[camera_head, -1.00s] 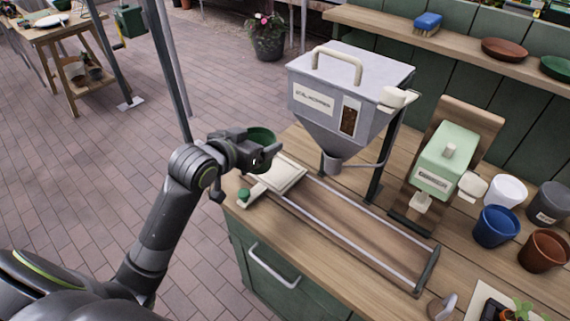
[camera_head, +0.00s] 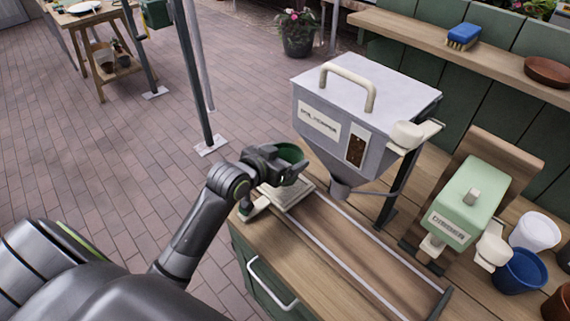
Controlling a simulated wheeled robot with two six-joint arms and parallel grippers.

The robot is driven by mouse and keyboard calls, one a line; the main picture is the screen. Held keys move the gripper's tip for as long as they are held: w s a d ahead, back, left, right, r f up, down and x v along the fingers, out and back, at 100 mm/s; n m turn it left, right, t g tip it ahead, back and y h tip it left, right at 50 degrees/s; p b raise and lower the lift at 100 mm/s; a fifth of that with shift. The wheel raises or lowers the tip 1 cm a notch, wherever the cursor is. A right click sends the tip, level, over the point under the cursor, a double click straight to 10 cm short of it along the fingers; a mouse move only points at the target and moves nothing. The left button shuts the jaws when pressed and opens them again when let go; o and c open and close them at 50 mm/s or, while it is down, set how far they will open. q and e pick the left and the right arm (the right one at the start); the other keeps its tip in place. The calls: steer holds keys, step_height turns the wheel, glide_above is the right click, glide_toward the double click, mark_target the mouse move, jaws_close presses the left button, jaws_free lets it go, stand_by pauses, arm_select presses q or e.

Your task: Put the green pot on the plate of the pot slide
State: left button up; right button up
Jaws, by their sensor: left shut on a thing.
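The green pot (camera_head: 289,152) is in my left gripper (camera_head: 290,170), which is shut on it. The gripper covers much of the pot's near side. The pot is over the far left end of the pot slide (camera_head: 352,246), above its pale square plate (camera_head: 291,196). Part of the plate is hidden under the gripper, and I cannot tell whether the pot touches it. My right gripper is not in view.
A grey soil hopper (camera_head: 362,105) stands over the slide, its spout just right of the plate. A green dibber box (camera_head: 466,205) stands further right, beside white (camera_head: 536,231) and blue (camera_head: 518,271) pots. A cabinet handle (camera_head: 270,284) is on the bench front.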

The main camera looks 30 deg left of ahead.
arm_select(q)
steer(key=shift+f, duration=1.25)
steer(key=shift+s, duration=0.1)
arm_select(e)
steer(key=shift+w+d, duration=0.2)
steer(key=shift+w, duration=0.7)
arm_select(q)
steer(key=shift+f, duration=0.15)
steer(key=shift+f, duration=0.15)
steer(key=o, duration=0.9)
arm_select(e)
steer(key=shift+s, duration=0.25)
arm_select(q)
steer(key=shift+r, duration=0.2)
